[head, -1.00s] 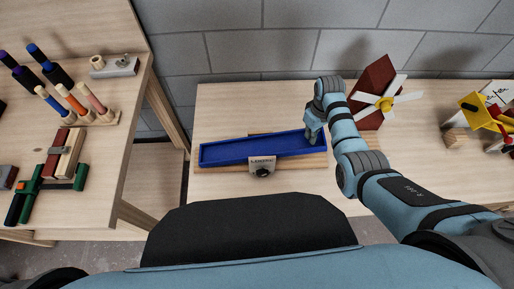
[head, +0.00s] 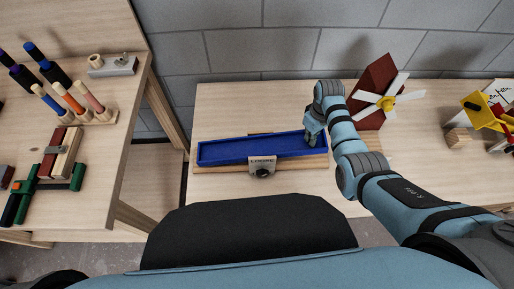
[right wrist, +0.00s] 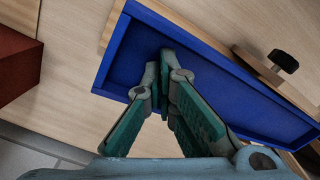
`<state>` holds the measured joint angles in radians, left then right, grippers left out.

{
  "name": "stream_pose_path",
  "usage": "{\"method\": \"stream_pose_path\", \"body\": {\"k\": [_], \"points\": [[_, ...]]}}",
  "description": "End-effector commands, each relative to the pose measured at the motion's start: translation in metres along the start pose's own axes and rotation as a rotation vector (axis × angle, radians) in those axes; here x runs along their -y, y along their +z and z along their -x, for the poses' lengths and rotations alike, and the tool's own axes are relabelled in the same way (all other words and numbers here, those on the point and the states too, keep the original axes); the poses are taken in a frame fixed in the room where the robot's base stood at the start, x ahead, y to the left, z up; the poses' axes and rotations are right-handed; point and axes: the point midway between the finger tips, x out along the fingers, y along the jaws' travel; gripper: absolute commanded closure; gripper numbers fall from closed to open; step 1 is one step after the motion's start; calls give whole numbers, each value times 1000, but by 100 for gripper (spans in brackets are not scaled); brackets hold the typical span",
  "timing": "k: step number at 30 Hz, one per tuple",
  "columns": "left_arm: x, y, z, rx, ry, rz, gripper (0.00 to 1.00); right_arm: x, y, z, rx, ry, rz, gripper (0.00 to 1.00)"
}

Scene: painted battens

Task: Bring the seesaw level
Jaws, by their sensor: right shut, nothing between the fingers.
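The seesaw is a long blue tray (head: 250,150) on a wooden base (head: 225,170), with a dark knob on a labelled bracket (head: 262,166) at its front middle. In the head view the tray slants slightly, its right end drawn higher; I cannot tell its true tilt. My right gripper (head: 313,143) is shut and empty at the tray's right end. In the right wrist view its fingertips (right wrist: 166,62) point down inside the tray (right wrist: 235,95), at or near its floor; contact is unclear. The visible tray floor is bare. My left gripper is not in view.
A red block with a white pinwheel (head: 380,98) stands behind my right arm. A yellow item (head: 485,108) is at the far right. A left bench (head: 130,150) holds pegs, clamps and battens. Bare table lies left of the pinwheel, behind the tray.

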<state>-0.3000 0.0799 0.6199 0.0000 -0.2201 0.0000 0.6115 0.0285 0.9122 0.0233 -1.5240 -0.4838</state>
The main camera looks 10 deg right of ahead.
Motion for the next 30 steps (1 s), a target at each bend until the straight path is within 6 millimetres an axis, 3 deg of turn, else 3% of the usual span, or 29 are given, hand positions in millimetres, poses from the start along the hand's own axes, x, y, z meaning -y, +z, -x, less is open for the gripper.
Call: {"method": "stream_pose_path", "body": {"k": [30], "points": [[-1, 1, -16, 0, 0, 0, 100, 0, 0, -21, 0, 0, 0, 100]]}}
